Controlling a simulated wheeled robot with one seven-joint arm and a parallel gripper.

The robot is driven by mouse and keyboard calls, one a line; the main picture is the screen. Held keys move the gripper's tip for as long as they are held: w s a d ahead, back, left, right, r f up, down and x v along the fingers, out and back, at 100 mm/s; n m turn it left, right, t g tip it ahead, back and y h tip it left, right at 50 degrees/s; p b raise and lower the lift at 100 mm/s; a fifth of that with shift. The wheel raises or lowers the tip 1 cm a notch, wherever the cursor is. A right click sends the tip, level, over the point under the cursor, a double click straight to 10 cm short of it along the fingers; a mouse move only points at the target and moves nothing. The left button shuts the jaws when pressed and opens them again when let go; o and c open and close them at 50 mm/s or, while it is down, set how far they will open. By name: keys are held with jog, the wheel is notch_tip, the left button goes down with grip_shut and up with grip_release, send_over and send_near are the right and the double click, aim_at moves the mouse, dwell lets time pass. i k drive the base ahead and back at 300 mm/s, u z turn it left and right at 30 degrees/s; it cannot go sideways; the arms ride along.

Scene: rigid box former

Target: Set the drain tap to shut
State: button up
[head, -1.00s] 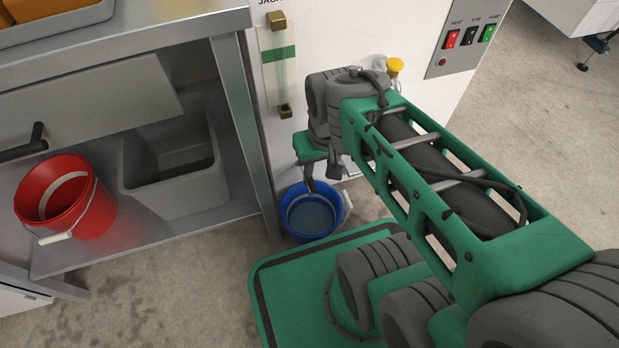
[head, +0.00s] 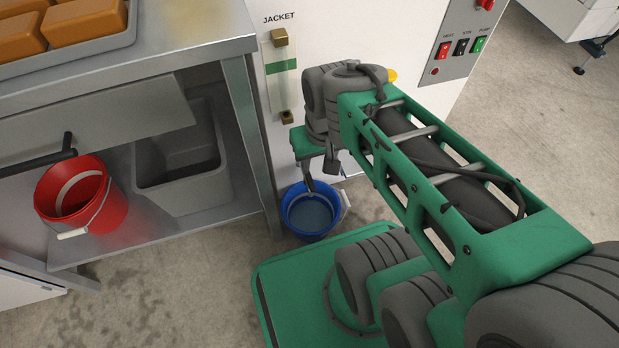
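The drain tap cannot be made out; my arm and gripper cover the low front of the white machine (head: 352,30), where it may be. My gripper (head: 309,186) points down at the front of the machine, just above or in front of the rim of a blue bucket (head: 311,212). Only a small dark part of its fingers shows, and I cannot tell whether they are open or shut. The blue bucket stands on the floor and appears to hold some liquid.
A sight gauge (head: 281,68) labelled JACKET and a switch panel (head: 463,45) are on the machine. A yellow knob (head: 391,76) shows partly behind my arm. A metal bench (head: 200,35) stands left, with a red bucket (head: 112,213) and a grey bin (head: 185,185) on its shelf.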

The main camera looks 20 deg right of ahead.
aim_at(308, 179)
jog(key=k, duration=0.45)
jog(key=u, duration=2.75)
jog(key=k, duration=0.45)
jog(key=z, duration=0.8)
jog(key=i, duration=1)
